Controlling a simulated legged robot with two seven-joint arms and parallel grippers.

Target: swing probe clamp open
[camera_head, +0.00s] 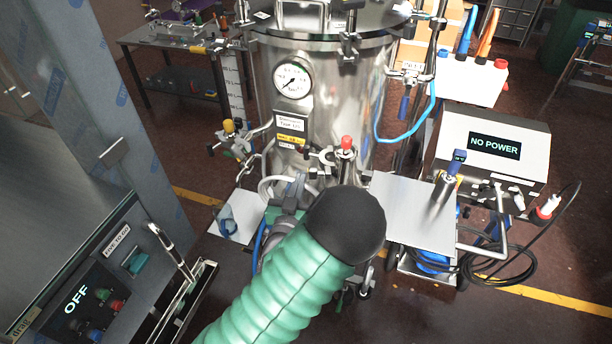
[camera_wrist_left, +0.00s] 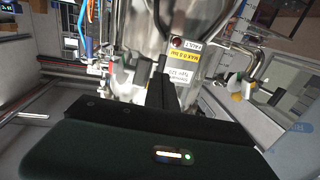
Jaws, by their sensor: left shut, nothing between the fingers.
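A steel vessel (camera_head: 325,95) with a round gauge stands in the middle of the head view, with fittings and a red-capped valve (camera_head: 346,144) low on its front. I cannot tell for certain which fitting is the probe clamp. A blue-topped probe-like rod (camera_head: 447,180) stands upright by a white plate at the right. My left arm's green sleeve and black joint cover the area below the vessel and largely hide its gripper. In the left wrist view the dark fingers of my left gripper (camera_wrist_left: 160,88) are together and empty, pointing at the vessel's labelled front (camera_wrist_left: 186,57). My right gripper is not shown.
A box with a NO POWER display (camera_head: 493,146) stands at the right, with black cables looping to the floor. A blue hose (camera_head: 408,134) runs beside the vessel. A cabinet with an OFF panel (camera_head: 80,300) and a handle is at the lower left.

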